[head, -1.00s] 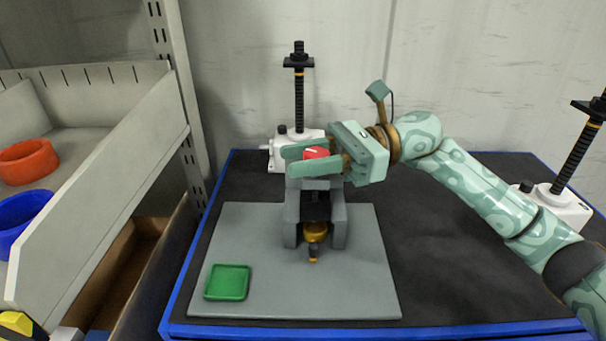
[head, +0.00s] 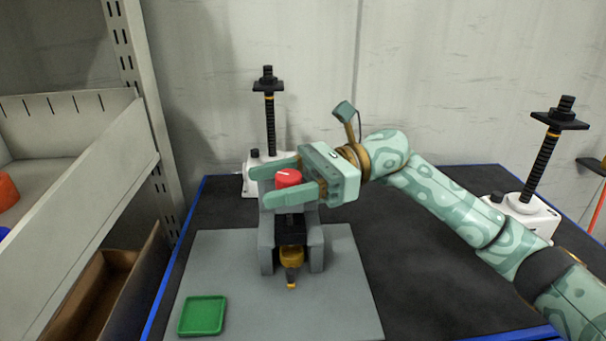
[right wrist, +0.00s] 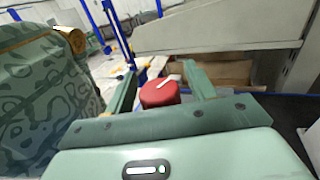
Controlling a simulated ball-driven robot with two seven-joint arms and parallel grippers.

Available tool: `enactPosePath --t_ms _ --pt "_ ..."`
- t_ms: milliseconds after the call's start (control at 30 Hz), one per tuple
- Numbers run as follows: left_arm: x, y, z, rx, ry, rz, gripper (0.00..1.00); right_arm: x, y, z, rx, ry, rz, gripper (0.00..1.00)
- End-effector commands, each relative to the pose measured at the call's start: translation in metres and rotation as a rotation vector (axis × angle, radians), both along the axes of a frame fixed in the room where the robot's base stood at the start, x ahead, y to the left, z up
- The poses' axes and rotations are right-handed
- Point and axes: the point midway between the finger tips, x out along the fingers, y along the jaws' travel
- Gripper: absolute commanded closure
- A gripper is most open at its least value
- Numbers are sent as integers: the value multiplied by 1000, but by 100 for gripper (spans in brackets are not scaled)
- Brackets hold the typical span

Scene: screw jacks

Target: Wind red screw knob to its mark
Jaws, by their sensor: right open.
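The red screw knob (head: 288,178) has a white line on its top and sits on top of a grey stand (head: 266,240) with a brass-coloured screw part (head: 291,258) below. My right gripper (head: 280,181) is open, with one finger on each side of the knob. In the right wrist view the red knob (right wrist: 160,93) shows between the two spread fingers (right wrist: 160,88), with a gap visible at its right side. The white line on the knob is visible there too. I cannot make out a separate target mark. My left gripper is not in view.
A green square tray (head: 203,315) lies on the grey base plate (head: 345,290). Screw jacks with white bases stand behind (head: 270,125) and at right (head: 540,165). A shelf rack (head: 80,200) stands left. The dark table is clear right of the plate.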

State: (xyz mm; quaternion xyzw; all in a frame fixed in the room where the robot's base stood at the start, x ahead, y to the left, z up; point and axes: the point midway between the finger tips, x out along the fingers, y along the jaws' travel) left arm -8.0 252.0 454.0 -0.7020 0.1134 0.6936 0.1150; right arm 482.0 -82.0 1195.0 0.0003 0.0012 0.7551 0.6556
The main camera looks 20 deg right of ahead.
Motion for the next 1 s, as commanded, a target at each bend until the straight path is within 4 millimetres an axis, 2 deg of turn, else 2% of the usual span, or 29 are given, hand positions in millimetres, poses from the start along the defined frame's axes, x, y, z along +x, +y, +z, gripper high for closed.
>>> enactPosePath --t_ms 133,233,500,700,833,1000 --pt "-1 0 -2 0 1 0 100 2 -8 0 0 -1 -3 45" --pt "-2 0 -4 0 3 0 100 5 -24 -1 0 1 -5 45" --pt "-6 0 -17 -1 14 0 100 16 -97 -3 -1 3 -6 45" --pt "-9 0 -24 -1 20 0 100 21 -140 -3 -1 2 -3 45" --pt "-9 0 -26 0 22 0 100 23 -155 -2 -1 2 -1 45" --pt "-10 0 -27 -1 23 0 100 23 -162 -1 -1 1 0 45"
